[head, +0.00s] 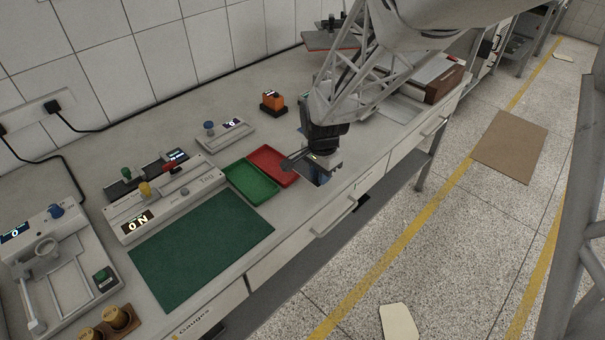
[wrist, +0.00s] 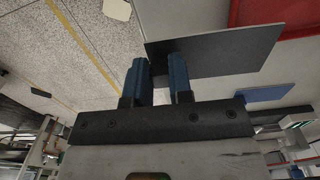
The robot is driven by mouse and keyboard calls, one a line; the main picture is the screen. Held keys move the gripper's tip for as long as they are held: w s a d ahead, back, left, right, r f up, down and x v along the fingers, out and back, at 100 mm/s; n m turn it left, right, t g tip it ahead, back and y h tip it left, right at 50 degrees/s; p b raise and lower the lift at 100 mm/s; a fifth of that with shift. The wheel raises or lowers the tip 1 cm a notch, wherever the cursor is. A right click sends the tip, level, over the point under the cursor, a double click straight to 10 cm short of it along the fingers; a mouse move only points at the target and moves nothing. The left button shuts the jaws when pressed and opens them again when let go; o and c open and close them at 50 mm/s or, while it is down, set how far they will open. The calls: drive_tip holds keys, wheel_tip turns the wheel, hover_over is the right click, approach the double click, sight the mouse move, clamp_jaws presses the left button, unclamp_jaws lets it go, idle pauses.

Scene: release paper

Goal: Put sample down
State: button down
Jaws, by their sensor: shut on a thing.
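My gripper (head: 314,163) is above the bench near its front edge, just right of the red tray. In the wrist view its two blue fingers (wrist: 160,68) are shut on a thin dark grey sheet, the sample (wrist: 222,50). The sample sticks out to one side of the fingers; in the head view a dark edge of it (head: 293,162) shows at the gripper's left.
A red tray (head: 283,158) and a green tray (head: 249,183) lie side by side left of the gripper. A bare green mat (head: 200,247) lies farther left. Behind are a grey tester (head: 185,192), an orange block (head: 272,101) and a small scale (head: 225,133). The bench's front edge is close.

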drive_tip(key=s+a, duration=0.9)
drive_tip(key=s, duration=0.5)
drive_tip(key=shift+a+r, duration=0.3)
drive_tip(key=shift+r, duration=0.1)
hover_over(258, 194)
drive_tip(key=shift+w+f, duration=0.15)
drive_tip(key=shift+f, duration=0.6)
drive_tip(key=shift+f, duration=0.15)
drive_tip(key=shift+f, duration=1.6)
drive_tip(key=shift+f, duration=0.15)
drive_tip(key=c, duration=1.3)
unclamp_jaws()
